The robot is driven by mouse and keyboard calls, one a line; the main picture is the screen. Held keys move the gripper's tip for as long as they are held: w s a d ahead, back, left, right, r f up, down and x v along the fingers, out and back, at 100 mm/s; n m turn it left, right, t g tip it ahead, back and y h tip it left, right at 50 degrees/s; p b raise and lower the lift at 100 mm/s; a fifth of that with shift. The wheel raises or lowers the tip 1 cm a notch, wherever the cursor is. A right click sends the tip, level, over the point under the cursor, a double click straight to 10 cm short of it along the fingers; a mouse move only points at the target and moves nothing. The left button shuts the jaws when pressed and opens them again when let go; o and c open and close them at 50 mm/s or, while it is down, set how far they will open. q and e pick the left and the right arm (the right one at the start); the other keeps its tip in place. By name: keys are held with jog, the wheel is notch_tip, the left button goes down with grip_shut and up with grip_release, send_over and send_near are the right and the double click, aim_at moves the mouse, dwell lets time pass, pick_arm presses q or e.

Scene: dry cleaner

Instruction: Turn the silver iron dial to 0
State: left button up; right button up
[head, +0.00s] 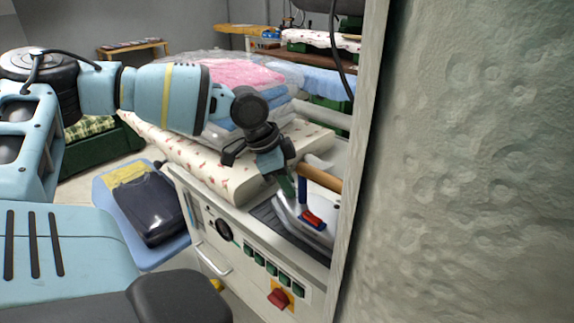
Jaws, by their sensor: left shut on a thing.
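The silver iron (318,236) rests on a dark ribbed plate at the right end of the ironing unit. It has a wooden handle (321,178), a blue post and a red part near its front. My left gripper (285,186) reaches down from the left to the iron's left side, beside the handle. Its fingers are shut on a small part of the iron. The dial and its setting cannot be made out, as the fingers and the iron's body hide that spot. My right gripper is not in view.
A rough grey wall edge (357,170) stands close right of the iron. The unit's front panel has a black knob (223,229), green switches and a red switch (279,298). The padded board (190,158) lies left of the gripper.

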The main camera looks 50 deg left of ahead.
pick_arm(q)
jog(key=shift+s+a+f, duration=0.1)
jog(key=shift+s+f, duration=0.05)
jog(key=shift+f, duration=0.1)
jog(key=o, duration=1)
jog(key=shift+r, duration=0.1)
jog(key=shift+r, duration=0.55)
jog(key=p+v, duration=0.1)
jog(key=v, duration=0.5)
jog(key=shift+s+r+p, duration=0.3)
jog(key=shift+p, duration=0.05)
jog(key=shift+a, duration=0.15)
